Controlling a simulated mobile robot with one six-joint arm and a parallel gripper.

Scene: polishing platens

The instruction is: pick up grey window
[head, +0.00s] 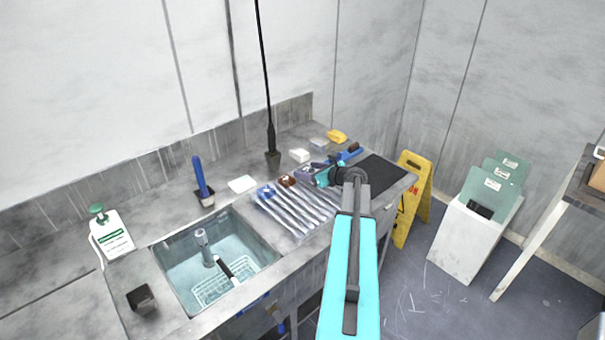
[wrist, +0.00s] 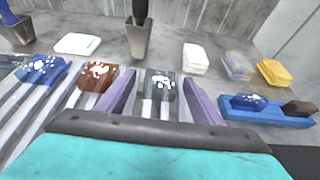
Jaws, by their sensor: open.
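The grey window (wrist: 163,84) is a small, dark grey see-through block with white spots on top. In the wrist view it sits at the far end of a ribbed rack (wrist: 38,105), between the two purple fingers of my gripper (wrist: 160,80). The fingers are open, one on each side, with gaps showing; I cannot tell their height relative to it. In the head view my gripper (head: 312,172) is over the rack's right part, and the grey window is not clearly visible there, near my arm.
A brown block (wrist: 97,75) and a blue block (wrist: 42,69) sit left of the grey window. A blue tray (wrist: 268,112) lies to the right. White (wrist: 195,60) and yellow (wrist: 273,72) blocks and a grey holder (wrist: 139,38) stand behind. A sink (head: 215,262) is left of the rack.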

